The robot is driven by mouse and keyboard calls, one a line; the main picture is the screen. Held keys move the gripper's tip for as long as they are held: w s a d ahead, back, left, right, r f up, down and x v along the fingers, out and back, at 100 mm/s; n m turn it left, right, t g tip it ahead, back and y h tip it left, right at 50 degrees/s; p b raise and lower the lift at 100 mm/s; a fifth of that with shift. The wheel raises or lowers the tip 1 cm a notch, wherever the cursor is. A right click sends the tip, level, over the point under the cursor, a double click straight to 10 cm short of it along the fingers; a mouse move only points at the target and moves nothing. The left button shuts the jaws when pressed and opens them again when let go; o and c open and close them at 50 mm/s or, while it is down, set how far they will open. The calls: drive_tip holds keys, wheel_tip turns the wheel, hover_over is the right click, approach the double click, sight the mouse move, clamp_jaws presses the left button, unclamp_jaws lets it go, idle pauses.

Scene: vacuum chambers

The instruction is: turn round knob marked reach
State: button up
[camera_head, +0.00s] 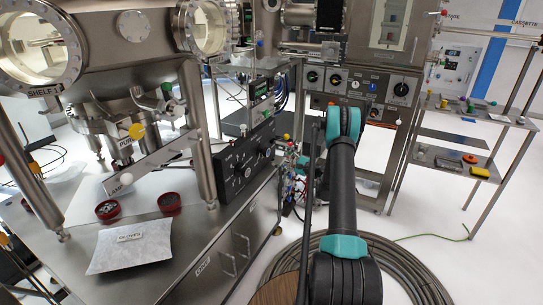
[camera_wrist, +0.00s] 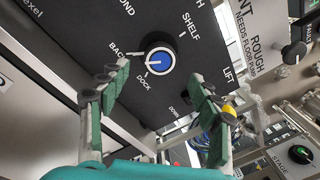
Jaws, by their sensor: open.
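In the wrist view a round black knob with a blue centre (camera_wrist: 160,61) sits on a dark panel (camera_wrist: 95,35). Labels around it include BACK, DOCK and SHELF; a word ending in "OND" shows higher up. I cannot read the word "reach" on it. A white pointer mark on the knob points to the left. My gripper (camera_wrist: 160,75) is open, with one green-padded finger to the lower left of the knob and the other to its lower right. Both look apart from it. In the head view the gripper is hidden beyond my arm.
In the head view a black control panel (camera_head: 245,160) stands on the bench at left, and a grey panel with several knobs (camera_head: 362,86) is at the back. A yellow knob (camera_wrist: 229,110) is close by the right finger. A coiled hose (camera_head: 405,268) lies on the floor.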

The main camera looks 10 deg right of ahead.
drive_tip(key=shift+v, duration=1.95)
drive_tip(key=shift+r, duration=0.1)
